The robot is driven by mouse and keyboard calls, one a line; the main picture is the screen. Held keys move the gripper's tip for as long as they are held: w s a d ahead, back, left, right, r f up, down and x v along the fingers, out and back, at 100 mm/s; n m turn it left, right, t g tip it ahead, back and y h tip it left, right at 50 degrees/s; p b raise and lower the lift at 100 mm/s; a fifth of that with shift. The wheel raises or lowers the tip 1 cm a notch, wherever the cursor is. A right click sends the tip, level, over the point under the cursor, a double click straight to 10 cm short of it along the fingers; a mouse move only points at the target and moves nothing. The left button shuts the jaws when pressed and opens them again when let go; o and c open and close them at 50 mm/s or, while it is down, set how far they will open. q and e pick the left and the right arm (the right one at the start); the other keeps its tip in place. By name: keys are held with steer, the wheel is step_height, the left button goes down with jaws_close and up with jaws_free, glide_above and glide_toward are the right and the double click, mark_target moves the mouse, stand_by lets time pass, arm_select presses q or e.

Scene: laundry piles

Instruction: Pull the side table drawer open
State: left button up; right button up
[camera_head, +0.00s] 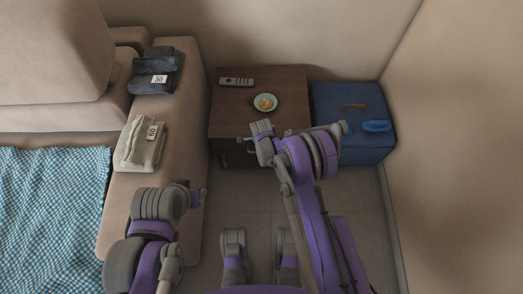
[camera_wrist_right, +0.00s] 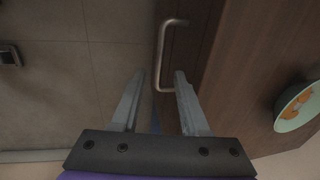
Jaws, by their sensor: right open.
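The brown wooden side table (camera_head: 285,84) stands against the back wall, between the sofa arm and a blue case. Its front is partly hidden by my right arm in the head view. In the right wrist view, the metal bar handle (camera_wrist_right: 161,62) stands out from the dark drawer front (camera_wrist_right: 190,45). The drawer looks shut. My right gripper (camera_head: 245,143) is at the table's front; in the wrist view its open fingers (camera_wrist_right: 159,80) lie either side of the handle's lower part, and I see no grip on it. My left gripper (camera_head: 200,191) is beside the sofa arm, its jaws unclear.
A remote (camera_head: 237,82) and a pale green bowl with orange bits (camera_head: 265,102) sit on the tabletop. The blue case (camera_head: 350,105) stands close at the right. Folded clothes (camera_head: 155,70) lie on the sofa arm (camera_head: 185,60). The tiled floor (camera_head: 235,200) before the table is clear.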

steer(key=shift+w+f, duration=0.2)
steer(key=shift+f, duration=0.8)
steer(key=shift+w+f, duration=0.2)
steer(key=shift+f, duration=0.75)
jaws_close()
